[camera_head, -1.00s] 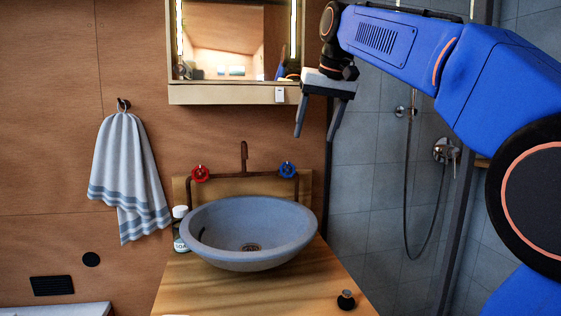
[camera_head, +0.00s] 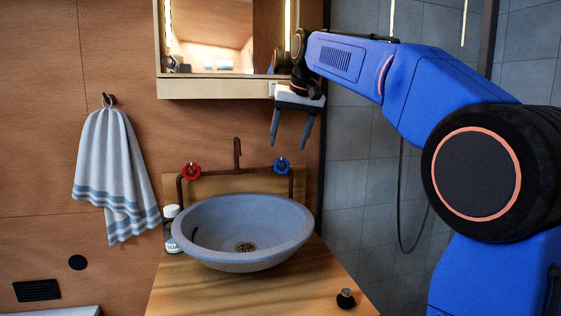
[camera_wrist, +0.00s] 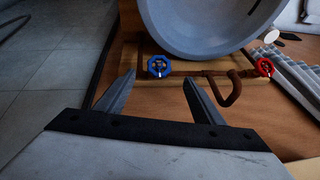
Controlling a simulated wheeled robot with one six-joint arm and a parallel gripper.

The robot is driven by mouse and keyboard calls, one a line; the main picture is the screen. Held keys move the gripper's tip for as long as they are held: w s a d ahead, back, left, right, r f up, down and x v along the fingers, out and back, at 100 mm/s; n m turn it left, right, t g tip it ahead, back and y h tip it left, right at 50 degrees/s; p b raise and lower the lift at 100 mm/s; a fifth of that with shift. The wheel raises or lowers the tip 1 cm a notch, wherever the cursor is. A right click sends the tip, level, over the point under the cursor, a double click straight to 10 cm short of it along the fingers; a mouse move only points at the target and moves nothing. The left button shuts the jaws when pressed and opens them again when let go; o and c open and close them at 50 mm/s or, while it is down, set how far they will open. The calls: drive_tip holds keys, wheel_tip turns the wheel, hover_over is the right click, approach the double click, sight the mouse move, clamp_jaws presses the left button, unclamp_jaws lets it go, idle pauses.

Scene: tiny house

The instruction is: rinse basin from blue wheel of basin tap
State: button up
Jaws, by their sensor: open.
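The blue wheel (camera_head: 281,166) is on the right end of the basin tap (camera_head: 237,155), a brown pipe with an upright spout behind the basin. The red wheel (camera_head: 191,171) is on its left end. The grey round basin (camera_head: 243,232) stands on the wooden counter and looks empty, with a drain in its bottom. My gripper (camera_head: 291,146) is open and empty, with its fingers pointing down, just above the blue wheel in the head view. In the wrist view, the blue wheel (camera_wrist: 158,66) shows beyond and between the open fingertips, apart from them.
A mirror cabinet (camera_head: 215,88) hangs above the tap, close to my gripper. A soap bottle (camera_head: 172,230) stands left of the basin, and a small dark knob (camera_head: 345,298) is at the counter's front right. A striped towel (camera_head: 115,175) hangs at left.

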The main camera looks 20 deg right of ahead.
sight(282, 164)
drive_tip(key=x, duration=0.8)
drive_tip(key=c, duration=1)
